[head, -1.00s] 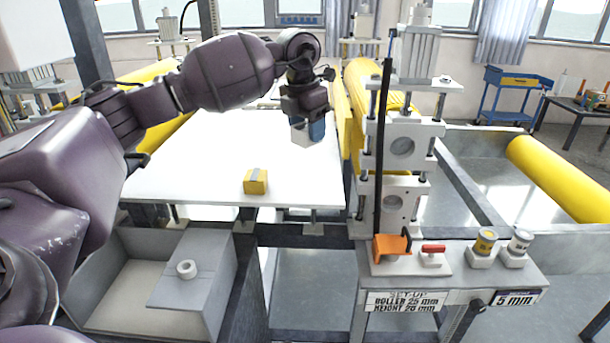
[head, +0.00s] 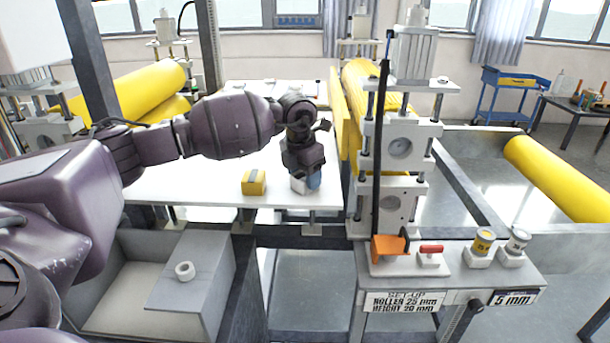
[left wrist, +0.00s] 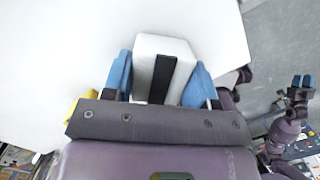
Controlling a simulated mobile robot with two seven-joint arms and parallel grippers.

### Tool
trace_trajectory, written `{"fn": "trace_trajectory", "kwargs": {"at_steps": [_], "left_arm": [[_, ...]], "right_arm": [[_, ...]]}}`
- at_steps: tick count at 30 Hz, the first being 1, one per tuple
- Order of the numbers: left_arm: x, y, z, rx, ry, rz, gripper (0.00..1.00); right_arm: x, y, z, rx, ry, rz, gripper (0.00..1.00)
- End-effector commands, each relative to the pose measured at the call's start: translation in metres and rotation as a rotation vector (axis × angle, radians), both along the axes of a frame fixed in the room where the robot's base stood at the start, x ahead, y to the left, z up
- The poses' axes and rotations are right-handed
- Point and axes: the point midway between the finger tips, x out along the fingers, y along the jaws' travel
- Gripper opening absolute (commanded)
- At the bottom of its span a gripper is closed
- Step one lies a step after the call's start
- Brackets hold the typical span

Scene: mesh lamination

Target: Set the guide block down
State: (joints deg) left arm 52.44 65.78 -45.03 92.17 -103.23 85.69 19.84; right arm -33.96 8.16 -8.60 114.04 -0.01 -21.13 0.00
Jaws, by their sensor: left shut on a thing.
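My left gripper (head: 306,182) is shut on a white guide block (left wrist: 162,62) with a black stripe; its blue fingers press both sides. In the head view the block (head: 298,185) is mostly hidden by the gripper, low at the front right of the white table (head: 205,190). I cannot tell whether its underside touches the table. A yellow block (head: 254,182) with a grey stripe stands to its left on the table. My right gripper (left wrist: 302,81) shows small at the right of the left wrist view, empty and away from the table; its opening is unclear.
The roller stand (head: 400,150) rises just right of the table. A control shelf (head: 460,270) with an orange bracket (head: 389,248) is at the front right. A grey bin (head: 130,290) sits below the table at left. The table's front edge is close to the held block.

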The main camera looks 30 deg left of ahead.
Motion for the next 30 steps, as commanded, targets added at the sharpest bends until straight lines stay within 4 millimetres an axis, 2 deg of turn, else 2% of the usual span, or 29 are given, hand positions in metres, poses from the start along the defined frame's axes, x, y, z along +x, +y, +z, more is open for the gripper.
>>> {"fn": "trace_trajectory", "kwargs": {"at_steps": [8, 9, 14, 23, 26, 30], "left_arm": [[0.0, 0.0, -0.002, 0.001, 0.0, 0.0, 0.27], [0.0, 0.0, -0.003, 0.001, 0.0, 0.0, 0.54], [0.0, 0.0, -0.002, 0.001, 0.0, 0.0, 0.78], [0.0, 0.0, 0.0, 0.001, -0.001, 0.0, 0.78], [0.0, 0.001, 0.007, 0.0, -0.003, 0.0, 0.78], [-0.003, 0.002, 0.026, 0.002, -0.004, 0.0, 0.78]], "right_arm": [[-0.007, -0.001, -0.005, 0.0, 0.015, -0.004, 0.4], [-0.008, -0.001, -0.006, 0.0, 0.017, -0.004, 0.4], [-0.01, -0.001, -0.006, 0.0, 0.019, -0.006, 0.4], [-0.005, -0.001, -0.003, 0.0, 0.01, -0.004, 0.4], [-0.003, 0.0, -0.001, 0.0, 0.005, -0.002, 0.4], [0.0, 0.0, 0.0, 0.0, -0.001, 0.0, 0.4]]}}
